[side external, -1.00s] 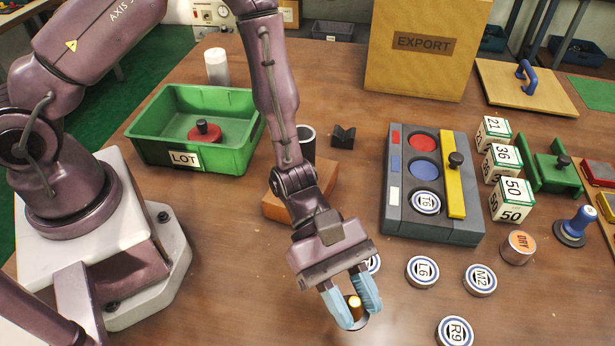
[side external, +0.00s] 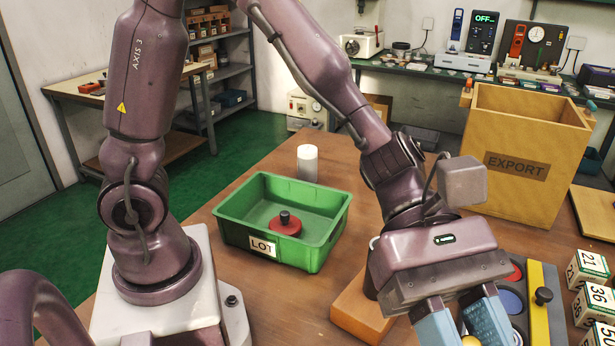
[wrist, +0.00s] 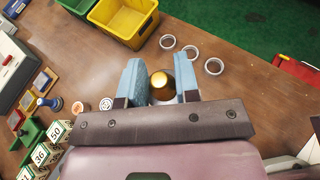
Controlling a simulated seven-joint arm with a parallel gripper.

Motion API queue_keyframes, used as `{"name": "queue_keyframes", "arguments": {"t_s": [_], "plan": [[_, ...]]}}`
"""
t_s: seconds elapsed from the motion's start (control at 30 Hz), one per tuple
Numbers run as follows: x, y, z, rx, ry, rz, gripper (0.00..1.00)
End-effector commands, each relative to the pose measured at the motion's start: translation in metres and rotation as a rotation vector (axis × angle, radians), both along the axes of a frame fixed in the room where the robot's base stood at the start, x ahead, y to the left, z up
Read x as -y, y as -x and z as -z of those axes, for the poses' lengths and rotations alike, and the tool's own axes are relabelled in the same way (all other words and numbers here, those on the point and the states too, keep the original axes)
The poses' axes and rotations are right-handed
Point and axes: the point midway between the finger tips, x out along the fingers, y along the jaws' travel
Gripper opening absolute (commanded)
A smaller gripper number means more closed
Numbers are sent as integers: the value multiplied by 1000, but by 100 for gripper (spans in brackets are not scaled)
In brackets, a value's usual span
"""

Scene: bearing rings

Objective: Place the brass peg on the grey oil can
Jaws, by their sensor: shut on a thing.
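My gripper (side external: 465,318) hangs at the lower right of the side external view, its light-blue fingers pointing down. It is shut on the brass peg (side external: 470,341), of which only a bit of the yellow top shows there. In the wrist view my gripper (wrist: 161,88) has the peg (wrist: 159,80) between its fingers, with a shiny brass end and a darker body. The peg's lower end is hidden in the side view. I cannot make out a grey oil can for certain in either current view.
A green LOT tray (side external: 262,216) holds a red knobbed part (side external: 285,224). A white cylinder (side external: 308,163) stands behind it. An orange block (side external: 358,310) lies beside my wrist. A yellow bin (wrist: 122,40) and pale rings (wrist: 190,52) show in the wrist view. A red thing (wrist: 297,72) is at right.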

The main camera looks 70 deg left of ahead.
Motion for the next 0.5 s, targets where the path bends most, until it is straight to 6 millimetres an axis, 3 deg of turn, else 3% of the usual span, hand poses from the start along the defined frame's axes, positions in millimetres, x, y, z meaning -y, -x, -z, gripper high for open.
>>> {"name": "queue_keyframes", "arguments": {"t_s": [0.27,0.37,0.5], "plan": [[-37,-46,0,-8,-2,-174,1],[-60,-68,1,-10,-3,-266,1],[-106,-104,3,-15,-4,-437,1]]}}
